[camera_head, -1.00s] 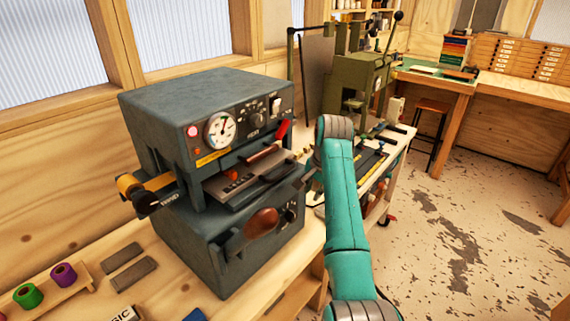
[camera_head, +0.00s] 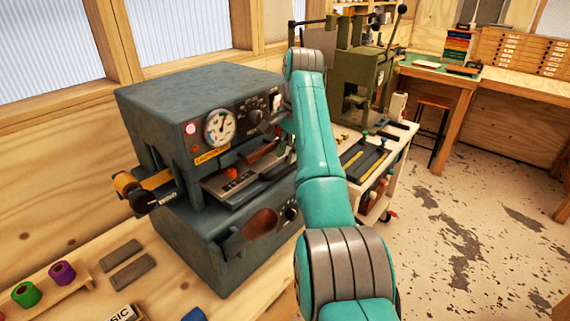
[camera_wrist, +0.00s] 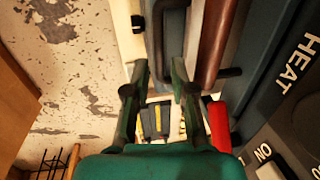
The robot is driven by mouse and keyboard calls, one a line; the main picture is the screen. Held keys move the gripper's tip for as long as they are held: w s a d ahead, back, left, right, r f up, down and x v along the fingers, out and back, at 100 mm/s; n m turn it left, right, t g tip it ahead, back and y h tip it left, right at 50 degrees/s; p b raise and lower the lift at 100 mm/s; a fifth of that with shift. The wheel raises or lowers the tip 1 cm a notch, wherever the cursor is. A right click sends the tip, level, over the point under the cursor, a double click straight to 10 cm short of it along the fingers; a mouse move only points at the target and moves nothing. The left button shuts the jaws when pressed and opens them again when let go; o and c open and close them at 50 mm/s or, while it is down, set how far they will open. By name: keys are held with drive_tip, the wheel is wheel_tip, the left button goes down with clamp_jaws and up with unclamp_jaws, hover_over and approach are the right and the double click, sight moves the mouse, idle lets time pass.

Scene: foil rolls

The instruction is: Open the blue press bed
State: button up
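The blue-grey press (camera_head: 170,110) stands on the wooden bench, with a gauge, dial and switch on its front. Its bed (camera_head: 225,185) shows as a flat tray in the front slot, with a brown bar handle (camera_head: 258,153) above it. My arm covers the press's right front edge and hides most of my gripper in the head view. A red lever (camera_wrist: 219,126) is beside the right finger.
An olive-green press (camera_head: 362,85) and a tool cart (camera_head: 372,165) stand to the right. Thread spools (camera_head: 62,272) and grey blocks sit at front left. The floor (camera_head: 470,230) at right is clear.

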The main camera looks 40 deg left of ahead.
sight(284, 168)
drive_tip(key=shift+a+f, duration=0.2)
drive_tip(key=shift+f, duration=0.9)
drive_tip(key=shift+a+f, duration=0.2)
drive_tip(key=shift+f, duration=0.9)
clamp_jaws()
